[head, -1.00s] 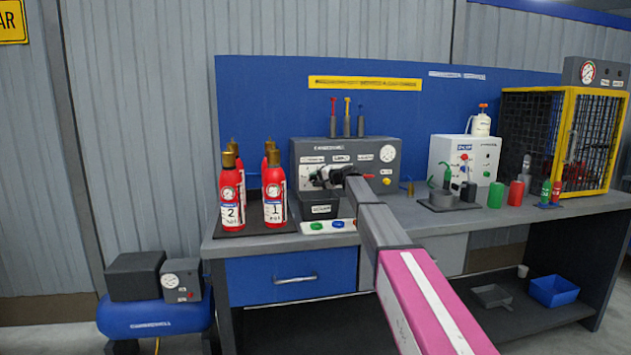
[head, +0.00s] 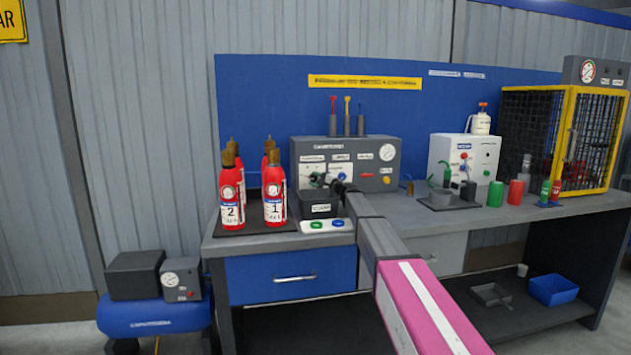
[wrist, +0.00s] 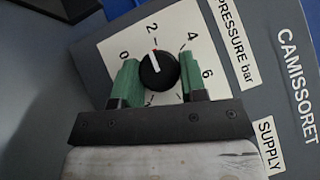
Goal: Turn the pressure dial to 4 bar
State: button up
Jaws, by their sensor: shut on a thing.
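The pressure dial (wrist: 158,72) is a round black knob on a white scale plate marked 0, 2, 4 and 6. Its pale pointer line, with a touch of red, points at about 2. My gripper (wrist: 159,65) has its green fingers on either side of the knob and is shut on it. In the head view, my gripper (head: 326,179) is at the lower left front of the grey panel box (head: 350,147). The dial is too small and too covered there to read.
Red extinguishers (head: 274,195) stand to the left. A pressure gauge (head: 387,152) sits at the panel's upper right.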

dwell(0.4)
jog(key=o, duration=0.9)
jog(key=shift+o, duration=0.2)
jog(key=shift+s+d, duration=0.1)
